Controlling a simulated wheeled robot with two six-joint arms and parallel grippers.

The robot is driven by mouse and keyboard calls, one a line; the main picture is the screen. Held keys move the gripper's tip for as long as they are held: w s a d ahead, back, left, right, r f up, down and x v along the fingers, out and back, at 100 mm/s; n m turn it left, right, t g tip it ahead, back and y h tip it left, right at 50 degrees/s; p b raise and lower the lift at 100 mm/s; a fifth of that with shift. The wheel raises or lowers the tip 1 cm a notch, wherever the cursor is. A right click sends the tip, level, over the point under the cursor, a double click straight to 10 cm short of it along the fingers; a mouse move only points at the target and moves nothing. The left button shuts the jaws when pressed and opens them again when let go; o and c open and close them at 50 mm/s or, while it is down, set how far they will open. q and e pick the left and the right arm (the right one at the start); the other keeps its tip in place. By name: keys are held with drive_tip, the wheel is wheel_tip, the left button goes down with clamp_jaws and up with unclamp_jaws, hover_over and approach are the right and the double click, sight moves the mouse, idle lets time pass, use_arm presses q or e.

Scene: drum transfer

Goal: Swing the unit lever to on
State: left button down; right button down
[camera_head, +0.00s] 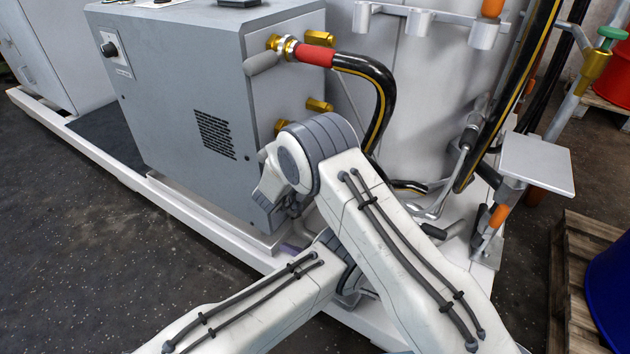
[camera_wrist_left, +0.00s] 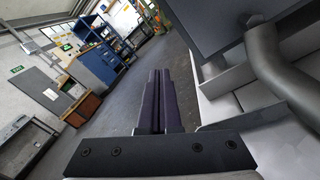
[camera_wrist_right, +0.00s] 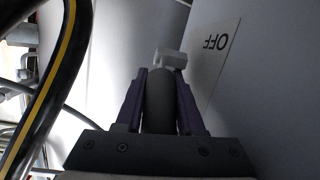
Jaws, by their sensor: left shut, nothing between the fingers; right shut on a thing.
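In the right wrist view my right gripper (camera_wrist_right: 160,85) is shut on a dark grey rounded lever handle (camera_wrist_right: 159,105). A pale fitting (camera_wrist_right: 172,60) shows at the handle's far end. A plate marked OFF (camera_wrist_right: 214,45), upside down here, is on the grey surface to the right. The grey unit (camera_head: 190,90) stands at upper left in the head view. My arm hides the held handle there. My left gripper (camera_wrist_left: 159,78) is shut and empty, its purple fingers together. In the head view its purple tip (camera_head: 290,248) shows low beside the unit.
A black hose with a yellow stripe (camera_head: 385,95) and red sleeve joins the unit's side; a striped hose also passes left of my right gripper (camera_wrist_right: 50,85). A grey bent pipe (camera_wrist_left: 275,70) is close right of my left gripper. Dark floor (camera_head: 90,260) is open at left.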

use_arm(q)
drive_tip(key=w+d+r+m+t+h, duration=0.2)
drive_tip(key=w+d+r+m+t, duration=0.15)
drive_tip(key=d+t, duration=0.2)
drive_tip(key=w+d+r+m+t+h, duration=0.2)
drive_tip(key=w+d+r+m+t, duration=0.15)
drive_tip(key=d+t, duration=0.2)
use_arm(e)
drive_tip(key=shift+f, duration=0.1)
use_arm(q)
drive_tip(key=x, duration=0.9)
drive_tip(key=shift+w+d, duration=0.25)
drive_tip(key=shift+w, duration=0.05)
